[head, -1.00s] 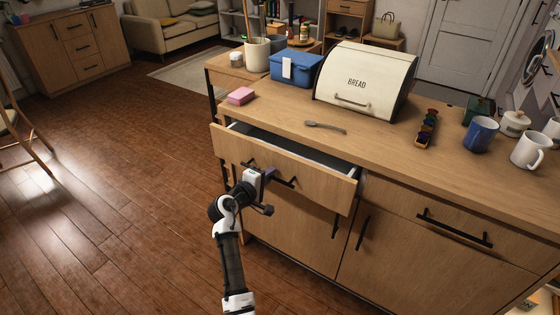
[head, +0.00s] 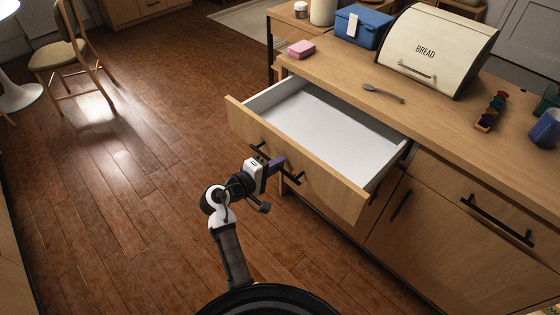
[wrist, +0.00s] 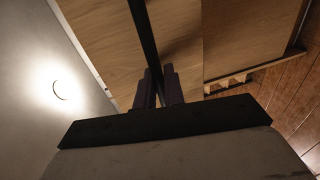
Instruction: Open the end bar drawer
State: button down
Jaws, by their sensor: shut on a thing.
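The end bar drawer (head: 300,170) is pulled well out of the wooden counter in the head view. Its white inside (head: 325,125) shows and looks empty. Its front carries a dark bar handle (head: 291,177). My gripper (head: 274,165) is at the drawer front, shut on the bar handle. In the wrist view the handle bar (wrist: 146,40) runs down between the two dark fingers of my gripper (wrist: 159,88), with the wooden drawer front (wrist: 180,40) behind it. The fingertips partly cover the handle in the head view.
On the counter top (head: 350,75) stand a bread bin (head: 438,48), a blue box (head: 361,25), a pink sponge (head: 301,49) and a spoon (head: 383,93). A closed drawer (head: 480,205) is to the right. The wooden floor (head: 130,190) at left is clear; a chair (head: 70,55) stands farther back.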

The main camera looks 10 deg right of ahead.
jog(key=c, duration=1.6)
grip_release()
jog(key=b+v, duration=0.2)
jog(key=v, duration=1.2)
jog(key=shift+b, duration=0.4)
jog(key=shift+w, duration=0.1)
